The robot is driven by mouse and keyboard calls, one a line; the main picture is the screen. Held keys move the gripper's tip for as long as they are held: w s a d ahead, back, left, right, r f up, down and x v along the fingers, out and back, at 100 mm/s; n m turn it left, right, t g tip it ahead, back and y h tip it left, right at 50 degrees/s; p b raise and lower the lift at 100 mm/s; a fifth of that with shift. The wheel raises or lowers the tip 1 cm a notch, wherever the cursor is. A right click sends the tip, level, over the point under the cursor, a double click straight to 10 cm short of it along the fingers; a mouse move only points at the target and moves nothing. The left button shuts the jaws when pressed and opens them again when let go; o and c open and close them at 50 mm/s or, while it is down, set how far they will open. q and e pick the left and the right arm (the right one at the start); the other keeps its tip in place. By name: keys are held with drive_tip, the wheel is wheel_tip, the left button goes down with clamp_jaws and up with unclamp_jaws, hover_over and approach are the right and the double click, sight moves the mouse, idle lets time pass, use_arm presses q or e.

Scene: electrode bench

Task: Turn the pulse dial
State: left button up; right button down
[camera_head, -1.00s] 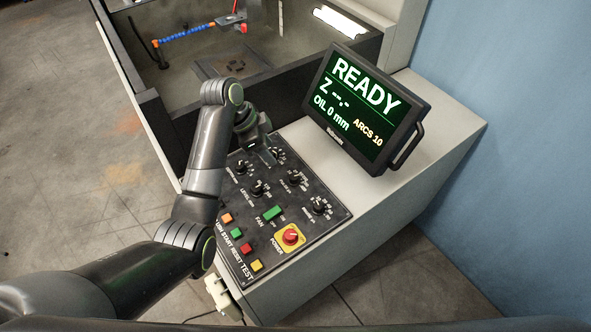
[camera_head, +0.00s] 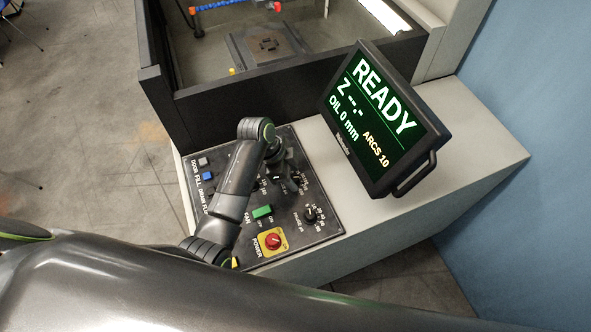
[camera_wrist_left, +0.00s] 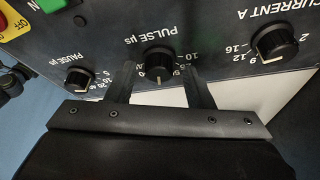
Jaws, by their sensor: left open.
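The pulse dial (camera_wrist_left: 159,62) is a black knob with a white pointer mark, under the label "PULSE µs" in the left wrist view. In the head view it (camera_head: 297,180) is partly covered by my left gripper (camera_head: 290,176). In the left wrist view my left gripper (camera_wrist_left: 160,70) is open, with one finger on each side of the dial. Narrow gaps show between fingers and knob; I cannot tell how deep the fingertips reach. My right gripper is not in view.
The pause dial (camera_wrist_left: 79,79) and the current dial (camera_wrist_left: 275,43) flank the pulse dial. A green fan switch (camera_head: 262,212) and red power knob (camera_head: 273,241) sit close by. The monitor (camera_head: 383,118) reading READY stands to the right of the panel.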

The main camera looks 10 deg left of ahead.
use_arm(q)
drive_tip(key=shift+s+a, duration=0.15)
drive_tip(key=shift+c, duration=1.6)
drive_tip(key=c, duration=0.6)
drive_tip(key=shift+c, duration=0.3)
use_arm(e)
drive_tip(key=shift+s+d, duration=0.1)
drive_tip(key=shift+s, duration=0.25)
use_arm(q)
drive_tip(key=shift+n, duration=0.3)
drive_tip(key=shift+s+n+t+y, duration=0.1)
drive_tip(key=shift+n+t+y, duration=0.3)
drive_tip(key=shift+n, duration=0.95)
drive_tip(key=shift+s+n+t+y, duration=0.1)
drive_tip(key=shift+n+t, duration=0.6)
drive_tip(key=shift+n, duration=0.65)
drive_tip(key=shift+r, duration=0.1)
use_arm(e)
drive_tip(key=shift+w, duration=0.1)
